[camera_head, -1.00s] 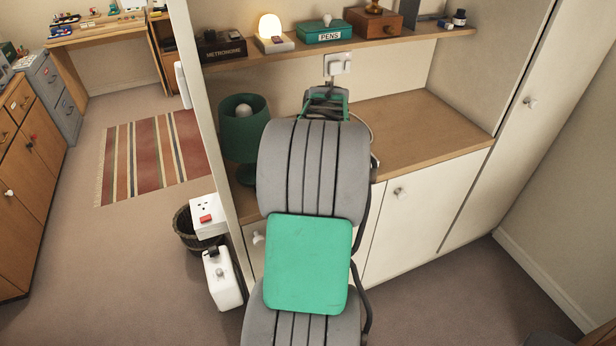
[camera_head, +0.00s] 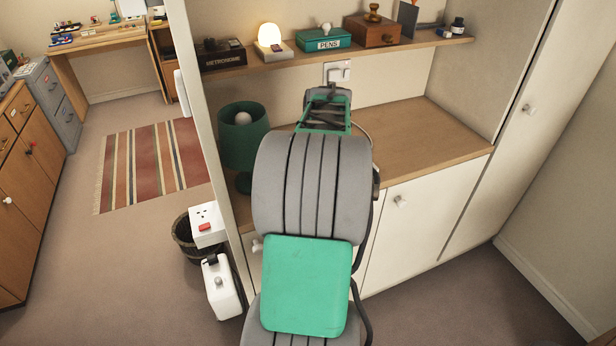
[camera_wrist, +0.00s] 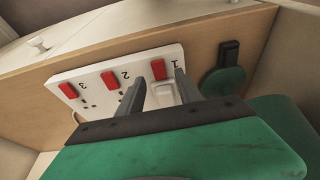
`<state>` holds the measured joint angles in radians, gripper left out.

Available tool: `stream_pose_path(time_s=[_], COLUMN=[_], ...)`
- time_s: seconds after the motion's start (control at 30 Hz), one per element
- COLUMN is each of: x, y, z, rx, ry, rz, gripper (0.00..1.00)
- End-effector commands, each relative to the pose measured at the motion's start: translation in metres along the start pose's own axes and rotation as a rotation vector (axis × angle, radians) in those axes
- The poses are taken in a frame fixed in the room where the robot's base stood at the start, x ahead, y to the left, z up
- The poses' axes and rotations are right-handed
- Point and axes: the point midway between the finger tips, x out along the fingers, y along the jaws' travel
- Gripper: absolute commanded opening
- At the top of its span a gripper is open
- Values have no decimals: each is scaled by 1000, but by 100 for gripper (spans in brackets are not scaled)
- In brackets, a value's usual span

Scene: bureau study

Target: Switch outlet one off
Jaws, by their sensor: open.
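A white outlet strip (camera_wrist: 92,78) lies on the wooden worktop in the wrist view. It has red switches marked 3, 2 and 1. Switch one (camera_wrist: 158,69) is at the strip's right end, switch two (camera_wrist: 109,80) in the middle and switch three (camera_wrist: 68,91) at the left. My gripper (camera_wrist: 158,82) is open and empty, with its two dark fingers over the strip's right part. Switch one shows between the fingertips. I cannot tell whether they touch it or which way it is tipped. My arm hides the strip in the head view.
A green lamp (camera_head: 243,150) stands left of my arm; its base and black switch show in the wrist view (camera_wrist: 224,78). A wall socket (camera_head: 340,70) is behind. A shelf (camera_head: 290,58) with several objects hangs above. The worktop's right side (camera_head: 430,135) is clear.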

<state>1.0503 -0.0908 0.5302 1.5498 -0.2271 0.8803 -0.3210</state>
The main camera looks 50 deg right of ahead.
Motion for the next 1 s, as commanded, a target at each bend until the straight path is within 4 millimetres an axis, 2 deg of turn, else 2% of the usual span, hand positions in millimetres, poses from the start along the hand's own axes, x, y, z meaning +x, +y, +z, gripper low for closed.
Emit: stream_pose_path(time_s=[0.1, 0.2, 0.3, 0.67, 0.8, 0.87, 1.0], x=[-26, -43, -52, -54, -54, -39, -6], y=[1, 1, 0, 0, 3, 4, -7], z=[0, 0, 0, 1, -2, 13, 69], rx=[1, 2, 1, 1, 80, 166, 310], ry=[3, 2, 0, -1, 11, -18, -118], rz=[2, 2, 0, 0, 7, 10, 7], gripper=[42, 42, 42, 42, 42, 42, 42])
